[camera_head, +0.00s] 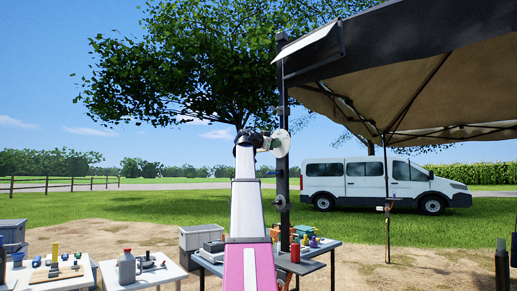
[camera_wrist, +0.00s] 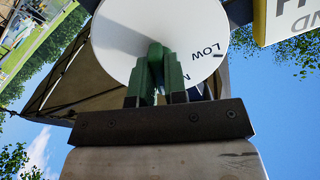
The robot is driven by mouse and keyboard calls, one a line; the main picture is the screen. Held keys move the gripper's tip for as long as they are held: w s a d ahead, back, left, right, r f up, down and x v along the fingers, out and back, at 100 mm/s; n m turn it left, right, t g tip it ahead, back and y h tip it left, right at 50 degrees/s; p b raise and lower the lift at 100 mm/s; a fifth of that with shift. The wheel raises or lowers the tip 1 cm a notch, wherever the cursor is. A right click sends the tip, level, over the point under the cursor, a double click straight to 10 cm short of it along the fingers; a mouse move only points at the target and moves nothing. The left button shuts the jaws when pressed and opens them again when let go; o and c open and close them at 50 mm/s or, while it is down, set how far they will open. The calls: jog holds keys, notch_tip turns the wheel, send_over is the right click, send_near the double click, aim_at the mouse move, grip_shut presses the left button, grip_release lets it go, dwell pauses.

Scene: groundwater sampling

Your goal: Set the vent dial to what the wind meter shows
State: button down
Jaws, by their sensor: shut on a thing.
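The vent dial is a white disc (camera_wrist: 115,40) with the word LOW on its right side and part of another letter below it. It fills the upper middle of the wrist view, and in the head view it is a pale disc (camera_head: 281,143) on the dark post. My gripper (camera_wrist: 157,62) is shut at the dial's centre on its knob, with green parts upright before the face. The knob is mostly hidden, so I cannot tell its pointing. In the head view my gripper (camera_head: 265,142) reaches the disc from the left. A wind meter reading is not legible.
A yellow-edged sign (camera_wrist: 290,20) with cut-off lettering is close to the dial's right. A dark post (camera_head: 283,200) carries the dial beside the canopy (camera_head: 420,70). Tables with bottles and tools stand low at left (camera_head: 150,272) and right (camera_head: 318,250). A white van (camera_head: 365,180) is behind.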

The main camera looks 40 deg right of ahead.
jog(key=m, duration=0.7)
jog(key=c, duration=1.1)
grip_release()
jog(key=a, duration=0.7)
jog(key=s+a, duration=0.1)
jog(key=a, duration=0.2)
jog(key=shift+a, duration=0.4)
jog(key=shift+w+f, duration=0.1)
